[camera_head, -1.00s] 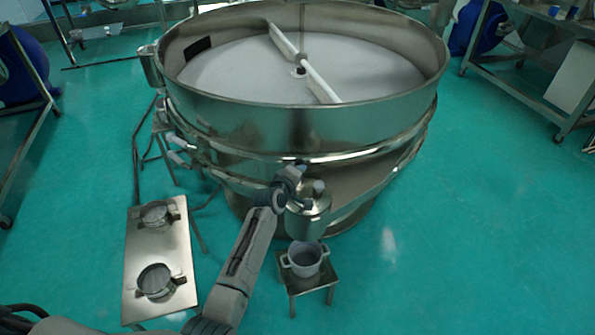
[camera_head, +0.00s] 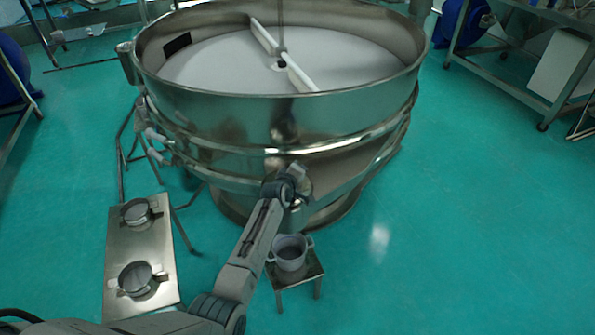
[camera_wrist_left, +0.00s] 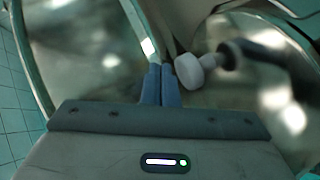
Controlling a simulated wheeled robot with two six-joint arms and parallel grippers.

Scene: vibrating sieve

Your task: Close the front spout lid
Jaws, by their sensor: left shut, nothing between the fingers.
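The front spout (camera_head: 304,190) sits low on the front of the round steel sieve (camera_head: 240,115), largely hidden behind my left arm. My left gripper is at the spout in the head view, but its fingertips cannot be made out there. In the left wrist view, my left gripper (camera_wrist_left: 161,84) has its two blue fingers together, with nothing between them. A pale round knob (camera_wrist_left: 188,71) on a dark stem is just right of the fingertips; whether they touch, I cannot tell. Shiny metal lies behind. The lid's position is not clear. My right gripper is not in view.
A grey pot (camera_head: 290,252) stands on a small metal stool (camera_head: 306,270) below the spout. A steel plate (camera_head: 128,235) with two round clamps is at the lower left. A steel bench (camera_head: 500,75) stands at the right. The green floor (camera_head: 450,220) right of the sieve is clear.

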